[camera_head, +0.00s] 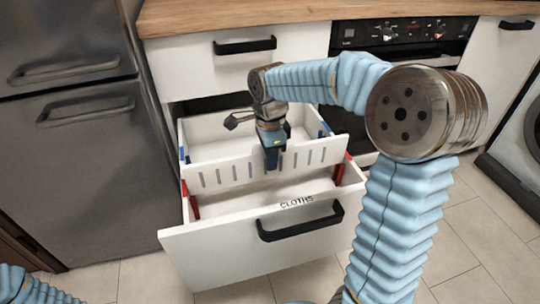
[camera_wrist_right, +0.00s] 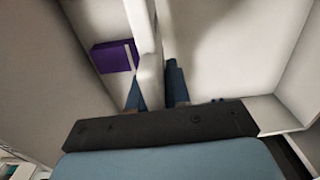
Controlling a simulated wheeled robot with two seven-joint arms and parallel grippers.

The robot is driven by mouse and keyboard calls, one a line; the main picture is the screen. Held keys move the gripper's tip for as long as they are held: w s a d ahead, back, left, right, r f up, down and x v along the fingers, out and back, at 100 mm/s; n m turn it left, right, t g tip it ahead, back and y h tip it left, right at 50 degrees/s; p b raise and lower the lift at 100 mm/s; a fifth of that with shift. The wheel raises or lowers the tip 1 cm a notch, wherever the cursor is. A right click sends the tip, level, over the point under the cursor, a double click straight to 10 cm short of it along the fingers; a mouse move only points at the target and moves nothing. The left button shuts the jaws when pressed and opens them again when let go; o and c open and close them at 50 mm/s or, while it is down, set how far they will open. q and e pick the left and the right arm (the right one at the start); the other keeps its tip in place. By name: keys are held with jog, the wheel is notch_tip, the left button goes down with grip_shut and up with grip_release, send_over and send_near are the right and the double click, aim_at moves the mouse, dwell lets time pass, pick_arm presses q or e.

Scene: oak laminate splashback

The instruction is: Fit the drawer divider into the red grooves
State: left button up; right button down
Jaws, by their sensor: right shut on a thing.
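The drawer divider (camera_head: 225,175) is a white slotted panel, standing upright across the open drawer (camera_head: 180,250). My right gripper (camera_head: 272,158) is shut on its top edge near the middle. In the right wrist view its fingers (camera_wrist_right: 157,92) lie on either side of the divider (camera_wrist_right: 149,75). The left red groove (camera_head: 191,204) and the right red groove (camera_head: 338,174) show below the divider's ends. The divider's lower edge is above the drawer floor. I cannot tell whether its ends are inside the grooves. My left gripper is out of view.
Blue grooves (camera_head: 325,130) sit farther back on the drawer walls. The drawer front has a black handle (camera_head: 300,222) and a "CLOTHS" label (camera_head: 296,201). A purple block (camera_wrist_right: 113,57) shows beside the divider in the wrist view. A closed drawer (camera_head: 215,65) and wooden worktop (camera_head: 220,14) are above.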

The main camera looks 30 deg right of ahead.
aim_at(270, 177)
jog(key=shift+f, duration=0.3)
jog(key=shift+f, duration=0.15)
jog(key=shift+f+b, duration=1.2)
jog(key=shift+f, duration=0.5)
jog(key=shift+f, duration=0.15)
jog(key=shift+f+b, duration=1.05)
jog(key=shift+f, duration=0.6)
jog(key=shift+f+b, duration=0.3)
jog(key=shift+f, duration=0.25)
jog(key=c, duration=1)
grip_release()
